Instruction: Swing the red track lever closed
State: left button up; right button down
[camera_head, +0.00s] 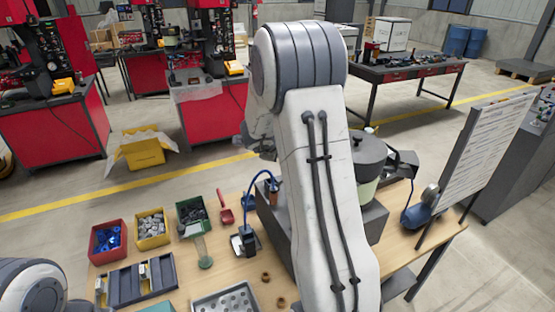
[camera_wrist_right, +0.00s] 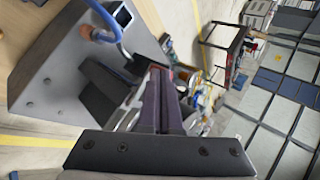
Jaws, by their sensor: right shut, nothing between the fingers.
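I cannot make out the red track lever in either view. In the head view my raised right arm covers much of the feeder. The feeder's grey base (camera_head: 374,220) and its round bowl with a dark lid (camera_head: 368,158) show to the right of the arm. In the right wrist view a large grey block (camera_wrist_right: 62,68) with a blue tube (camera_wrist_right: 103,14) stands to the left. My right gripper (camera_wrist_right: 166,76) is shut and empty beside dark parts at that block. Whether it touches them is unclear. My left gripper is out of view.
On the wooden table (camera_head: 240,270) are a red bin (camera_head: 108,241), a yellow bin (camera_head: 153,229), a green bin (camera_head: 192,215), a red scoop (camera_head: 226,208) and a perforated tray (camera_head: 226,301). A tilted white board (camera_head: 482,150) stands at the right.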

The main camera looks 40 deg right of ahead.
jog(key=shift+w+d, duration=0.25)
jog(key=shift+d, duration=0.1)
jog(key=shift+d+p, duration=0.15)
jog(key=shift+p, duration=0.15)
dwell(0.3)
jog(key=s+a+r, duration=0.2)
jog(key=a+r, duration=0.4)
jog(key=a, duration=0.5)
jog(key=shift+s+r+p, duration=0.35)
jog(key=shift+s+r, duration=0.05)
